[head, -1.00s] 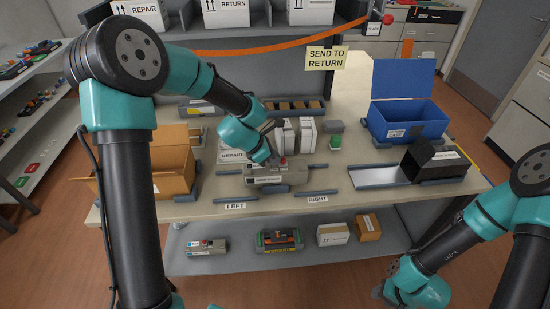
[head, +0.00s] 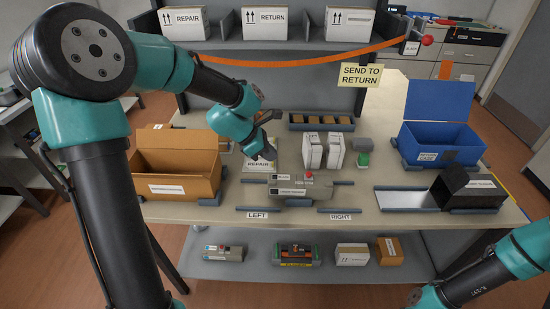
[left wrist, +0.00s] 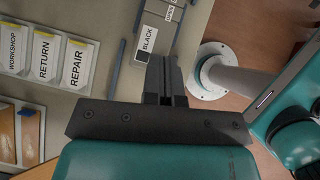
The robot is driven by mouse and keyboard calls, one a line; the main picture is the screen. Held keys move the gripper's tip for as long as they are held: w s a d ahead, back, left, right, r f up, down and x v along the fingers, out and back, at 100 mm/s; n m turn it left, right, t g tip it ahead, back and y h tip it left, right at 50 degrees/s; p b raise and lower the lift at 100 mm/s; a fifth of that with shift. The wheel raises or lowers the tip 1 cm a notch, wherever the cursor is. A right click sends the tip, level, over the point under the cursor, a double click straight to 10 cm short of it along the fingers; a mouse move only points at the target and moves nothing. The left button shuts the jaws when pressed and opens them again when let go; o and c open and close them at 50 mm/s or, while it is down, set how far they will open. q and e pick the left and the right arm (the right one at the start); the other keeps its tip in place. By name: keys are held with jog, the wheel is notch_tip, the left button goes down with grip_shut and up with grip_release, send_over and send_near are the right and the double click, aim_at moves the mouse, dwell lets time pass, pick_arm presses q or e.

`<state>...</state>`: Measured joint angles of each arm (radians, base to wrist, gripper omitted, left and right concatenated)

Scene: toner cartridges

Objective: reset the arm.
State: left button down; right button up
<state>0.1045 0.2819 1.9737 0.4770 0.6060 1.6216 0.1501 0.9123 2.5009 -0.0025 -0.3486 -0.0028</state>
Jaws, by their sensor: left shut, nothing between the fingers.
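A grey toner cartridge (head: 287,187) with a red knob lies on the table behind the LEFT and RIGHT labels. In the left wrist view part of a grey body with a BLACK label (left wrist: 149,38) shows just beyond the fingers. My left gripper (head: 270,157) is shut and empty, above and behind the cartridge, near the REPAIR card. Its closed dark fingers (left wrist: 166,75) also show in the left wrist view. My right arm (head: 490,275) enters at the lower right; its gripper is out of frame.
An open cardboard box (head: 180,185) stands left, a blue bin (head: 440,155) and a black box (head: 468,190) right. A lower shelf (head: 300,290) holds several items. An orange strap (head: 300,55) crosses at the back.

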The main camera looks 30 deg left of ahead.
dwell(0.4)
pick_arm(q)
jog(key=s+d+f+m+g+y, duration=0.1)
jog(key=s+d+f+m+g, duration=0.1)
jog(key=s+f+m, duration=0.7)
jog(key=s+d+f+m+g+y, duration=0.1)
jog(key=s+d+f+m+g, duration=0.3)
jog(key=s+f, duration=0.85)
jog(key=w+f+m+t, duration=0.2)
jog(key=w+f+m, duration=0.1)
jog(key=f+m, duration=0.6)
notch_tip(320, 180, down, 3)
jog(key=shift+w+d+f+m+t+y, duration=0.1)
jog(key=shift+w+d+m+t+y, duration=0.2)
jog(key=shift+d+m+y, duration=0.1)
